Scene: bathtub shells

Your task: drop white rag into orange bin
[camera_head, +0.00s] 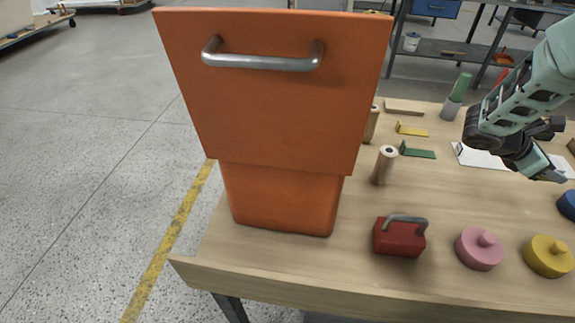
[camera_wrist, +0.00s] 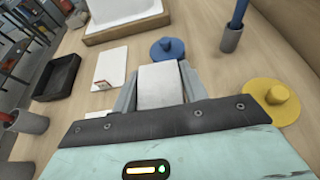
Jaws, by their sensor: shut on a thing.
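The orange bin (camera_head: 283,203) stands upright on the table, left of centre in the head view. A large orange panel with a grey bar handle (camera_head: 270,100) rises over its front and hides its opening. My gripper (camera_head: 545,170) is at the right of the head view, above the table and well apart from the bin. In the wrist view my gripper (camera_wrist: 158,88) is shut on the white rag (camera_wrist: 161,86), a pale block-like piece between the two grey fingers. In the head view I cannot clearly tell the rag from the white sheet behind.
A red block with a handle (camera_head: 400,238), a pink knobbed disc (camera_head: 480,249) and a yellow one (camera_head: 547,256) lie along the front. A wooden cylinder (camera_head: 384,165) stands right of the bin. The wrist view shows a blue disc (camera_wrist: 167,50) and a black tray (camera_wrist: 57,77).

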